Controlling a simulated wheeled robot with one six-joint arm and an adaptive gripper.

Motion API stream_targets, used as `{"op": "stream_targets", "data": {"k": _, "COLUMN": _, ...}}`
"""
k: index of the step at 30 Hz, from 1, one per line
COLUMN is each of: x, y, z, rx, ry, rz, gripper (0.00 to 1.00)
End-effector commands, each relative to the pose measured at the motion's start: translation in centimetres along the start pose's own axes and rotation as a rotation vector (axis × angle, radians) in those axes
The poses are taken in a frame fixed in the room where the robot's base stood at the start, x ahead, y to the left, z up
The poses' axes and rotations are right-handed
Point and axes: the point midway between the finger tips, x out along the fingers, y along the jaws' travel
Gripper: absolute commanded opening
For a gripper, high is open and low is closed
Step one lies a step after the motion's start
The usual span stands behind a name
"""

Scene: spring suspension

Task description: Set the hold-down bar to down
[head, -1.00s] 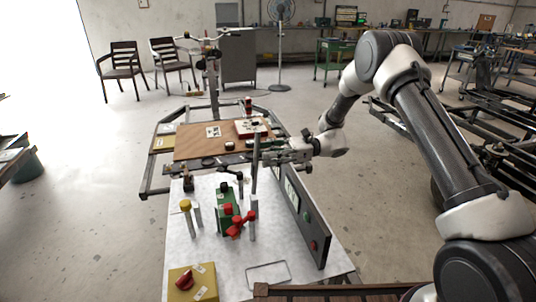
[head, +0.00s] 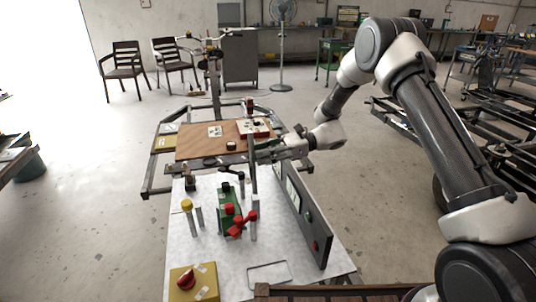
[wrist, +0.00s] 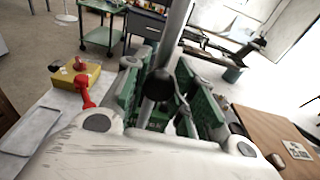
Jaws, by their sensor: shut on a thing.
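A grey upright bar (head: 254,178), which I take to be the hold-down bar, stands over the back of the white table in the head view. In the wrist view the bar (wrist: 176,32) runs up and away between my fingers, with a dark round knob (wrist: 159,86) near its close end. My gripper (head: 262,149) comes from the right, with green finger pads on either side of the bar. It is shut on the bar. The exact contact is partly hidden by the fingers. The bar's foot is hard to make out.
The white table (head: 215,262) carries a green block with red knobs (head: 229,209), a yellow-capped post (head: 187,205) and a yellow box with a red knob (head: 194,284). A dark panel (head: 307,222) stands along its right side. A brown board (head: 200,147) lies behind.

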Motion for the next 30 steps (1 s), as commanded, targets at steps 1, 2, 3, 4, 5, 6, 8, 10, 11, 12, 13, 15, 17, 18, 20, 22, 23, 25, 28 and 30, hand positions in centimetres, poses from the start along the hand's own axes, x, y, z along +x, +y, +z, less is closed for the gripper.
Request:
{"op": "stream_targets", "data": {"k": 1, "x": 0.6, "y": 0.0, "z": 0.4, "rx": -0.005, "ry": 0.033, "rz": 0.002, "gripper": 0.00}}
{"op": "stream_targets", "data": {"k": 2, "x": 1.0, "y": 0.0, "z": 0.5, "rx": -0.005, "ry": 0.055, "rz": 0.003, "gripper": 0.00}}
{"op": "stream_targets", "data": {"k": 3, "x": 1.5, "y": 0.0, "z": 0.7, "rx": -0.005, "ry": 0.087, "rz": 0.002, "gripper": 0.00}}
{"op": "stream_targets", "data": {"k": 4, "x": 1.9, "y": 0.0, "z": 0.7, "rx": -0.005, "ry": 0.113, "rz": 0.003, "gripper": 0.00}}
{"op": "stream_targets", "data": {"k": 5, "x": 2.4, "y": 0.0, "z": 0.8, "rx": -0.006, "ry": 0.141, "rz": 0.003, "gripper": 0.00}}
{"op": "stream_targets", "data": {"k": 6, "x": 3.0, "y": 0.0, "z": 0.9, "rx": -0.006, "ry": 0.177, "rz": 0.002, "gripper": 0.00}}
{"op": "stream_targets", "data": {"k": 8, "x": 3.9, "y": 0.0, "z": 1.0, "rx": -0.007, "ry": 0.234, "rz": 0.002, "gripper": 0.00}}
{"op": "stream_targets", "data": {"k": 10, "x": 5.0, "y": 0.0, "z": 1.1, "rx": -0.008, "ry": 0.300, "rz": 0.002, "gripper": 0.00}}
{"op": "stream_targets", "data": {"k": 11, "x": 5.5, "y": 0.1, "z": 1.1, "rx": -0.007, "ry": 0.329, "rz": 0.003, "gripper": 0.00}}
{"op": "stream_targets", "data": {"k": 12, "x": 6.1, "y": 0.1, "z": 1.0, "rx": -0.007, "ry": 0.366, "rz": 0.003, "gripper": 0.00}}
{"op": "stream_targets", "data": {"k": 13, "x": 6.5, "y": 0.1, "z": 1.0, "rx": -0.008, "ry": 0.395, "rz": 0.003, "gripper": 0.00}}
{"op": "stream_targets", "data": {"k": 15, "x": 7.6, "y": 0.1, "z": 0.9, "rx": -0.007, "ry": 0.461, "rz": 0.002, "gripper": 0.00}}
{"op": "stream_targets", "data": {"k": 17, "x": 8.5, "y": 0.0, "z": 0.7, "rx": -0.008, "ry": 0.518, "rz": 0.003, "gripper": 0.00}}
{"op": "stream_targets", "data": {"k": 18, "x": 9.2, "y": 0.1, "z": 0.6, "rx": -0.008, "ry": 0.556, "rz": 0.003, "gripper": 0.00}}
{"op": "stream_targets", "data": {"k": 20, "x": 10.1, "y": 0.0, "z": 0.3, "rx": -0.008, "ry": 0.613, "rz": 0.002, "gripper": 0.00}}
{"op": "stream_targets", "data": {"k": 22, "x": 11.1, "y": 0.1, "z": -0.1, "rx": -0.008, "ry": 0.679, "rz": 0.003, "gripper": 0.00}}
{"op": "stream_targets", "data": {"k": 23, "x": 11.5, "y": 0.1, "z": -0.2, "rx": -0.009, "ry": 0.708, "rz": 0.003, "gripper": 0.00}}
{"op": "stream_targets", "data": {"k": 25, "x": 12.5, "y": 0.1, "z": -0.7, "rx": -0.008, "ry": 0.774, "rz": 0.003, "gripper": 0.00}}
{"op": "stream_targets", "data": {"k": 28, "x": 13.9, "y": 0.0, "z": -1.5, "rx": -0.010, "ry": 0.869, "rz": 0.002, "gripper": 0.00}}
{"op": "stream_targets", "data": {"k": 30, "x": 14.8, "y": 0.1, "z": -2.1, "rx": -0.011, "ry": 0.935, "rz": 0.003, "gripper": 0.00}}
